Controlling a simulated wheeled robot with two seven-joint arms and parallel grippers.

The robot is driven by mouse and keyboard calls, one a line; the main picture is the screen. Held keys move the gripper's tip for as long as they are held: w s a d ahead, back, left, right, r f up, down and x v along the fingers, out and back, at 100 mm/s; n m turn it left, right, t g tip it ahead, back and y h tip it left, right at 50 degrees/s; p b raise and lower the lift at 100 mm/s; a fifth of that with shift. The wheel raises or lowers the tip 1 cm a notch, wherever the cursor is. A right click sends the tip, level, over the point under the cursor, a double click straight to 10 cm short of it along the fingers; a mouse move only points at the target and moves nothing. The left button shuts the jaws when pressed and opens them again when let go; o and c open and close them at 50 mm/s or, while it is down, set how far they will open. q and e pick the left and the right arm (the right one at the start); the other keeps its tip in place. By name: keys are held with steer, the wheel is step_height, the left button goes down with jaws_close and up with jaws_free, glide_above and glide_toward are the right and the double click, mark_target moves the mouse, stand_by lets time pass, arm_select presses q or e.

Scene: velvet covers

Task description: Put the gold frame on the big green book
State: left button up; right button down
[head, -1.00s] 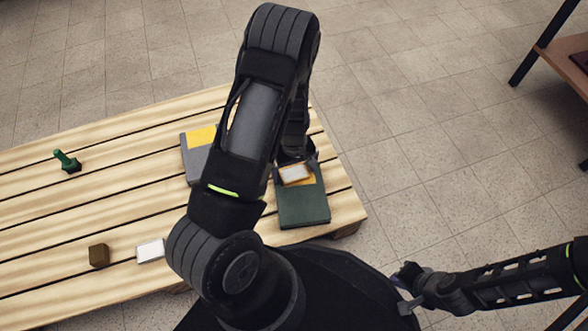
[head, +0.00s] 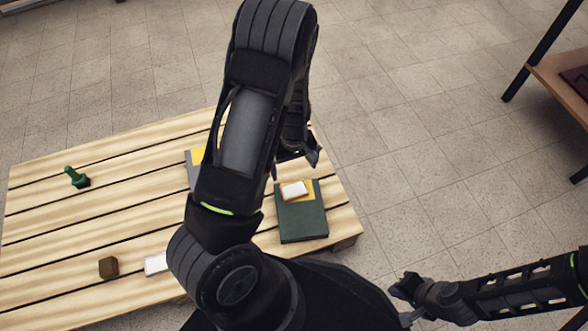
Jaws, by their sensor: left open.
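The big green book (head: 303,223) lies flat near the right end of the slatted wooden table. It has a yellow patch on its far part. The gold frame (head: 294,190), small with a pale face and a gold-orange edge, lies on the far part of the book, over that patch. My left gripper (head: 296,166) is open and empty, just beyond and above the frame, apart from it. My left arm crosses the middle of the view. My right gripper (head: 399,293) is off the table at the lower right; its jaws are too unclear to read.
A grey book with a yellow patch (head: 196,156) is partly hidden behind my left arm. A green pawn-like piece (head: 75,178), a brown block (head: 108,267) and a white item (head: 155,263) stand on the table (head: 120,215). A shelf (head: 562,75) stands at the right, across open floor.

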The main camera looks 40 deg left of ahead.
stand_by(0.8)
arm_select(q)
steer(key=s+d+f+m, duration=0.1)
steer(key=s+d+f, duration=0.1)
steer(key=d, duration=0.2)
steer(key=s+d+f+m+h, duration=0.1)
steer(key=s+d+f+m, duration=0.1)
steer(key=s+d, duration=0.1)
steer(key=s+d+f+m, duration=0.2)
steer(key=s+d, duration=0.1)
steer(key=d, duration=0.3)
steer(key=shift+f+h, duration=0.2)
steer(key=shift+h, duration=0.2)
steer(key=s+d+r+m+t+h, duration=0.1)
steer(key=s+d+m+h, duration=0.1)
steer(key=d, duration=0.8)
steer(key=shift+s+m, duration=0.9)
steer(key=shift+s, duration=0.35)
